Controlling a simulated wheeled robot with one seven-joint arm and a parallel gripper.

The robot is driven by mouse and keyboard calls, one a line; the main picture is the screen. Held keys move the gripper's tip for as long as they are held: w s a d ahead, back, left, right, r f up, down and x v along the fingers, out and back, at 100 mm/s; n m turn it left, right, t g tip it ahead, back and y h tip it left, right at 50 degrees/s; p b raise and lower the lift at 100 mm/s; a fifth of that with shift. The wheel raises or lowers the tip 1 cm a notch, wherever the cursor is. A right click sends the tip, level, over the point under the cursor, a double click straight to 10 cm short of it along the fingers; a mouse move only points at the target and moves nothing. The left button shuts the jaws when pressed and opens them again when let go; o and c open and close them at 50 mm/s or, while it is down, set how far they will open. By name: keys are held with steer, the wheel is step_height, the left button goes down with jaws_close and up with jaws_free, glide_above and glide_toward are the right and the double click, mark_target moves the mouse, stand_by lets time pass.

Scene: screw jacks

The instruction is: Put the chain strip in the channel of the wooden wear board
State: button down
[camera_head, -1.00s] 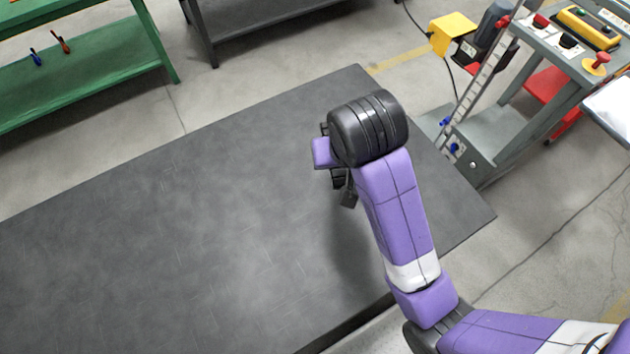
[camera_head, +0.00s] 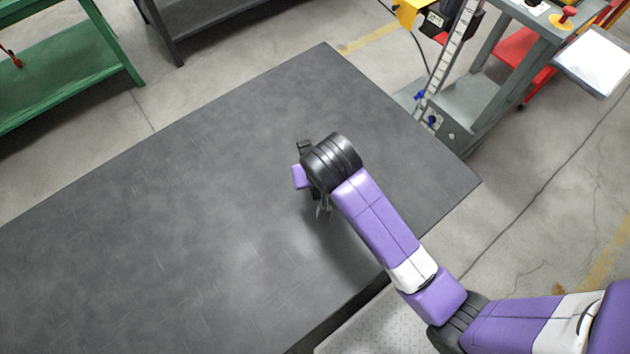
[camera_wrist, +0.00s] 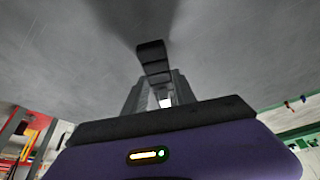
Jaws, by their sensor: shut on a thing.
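My gripper (camera_head: 322,206) is over the dark grey table, mostly hidden behind my wrist in the head view. In the wrist view my gripper (camera_wrist: 158,88) is shut on the chain strip (camera_wrist: 154,60), a row of dark links between the two grey fingers. The strip's near end sticks out past the fingers. I cannot make the strip out clearly in the head view. The wooden wear board and its channel are not in either view.
The table (camera_head: 180,220) is bare around my arm, with wide free room to the left. A green shelf bench (camera_head: 70,75) stands beyond it at far left. A grey cart (camera_head: 470,105) with a ladder-like strip (camera_head: 448,60) stands past the right corner.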

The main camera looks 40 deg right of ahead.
steer(key=shift+f, duration=2)
steer(key=shift+f, duration=0.1)
steer(key=c, duration=1)
jaws_free()
steer(key=v, duration=1.2)
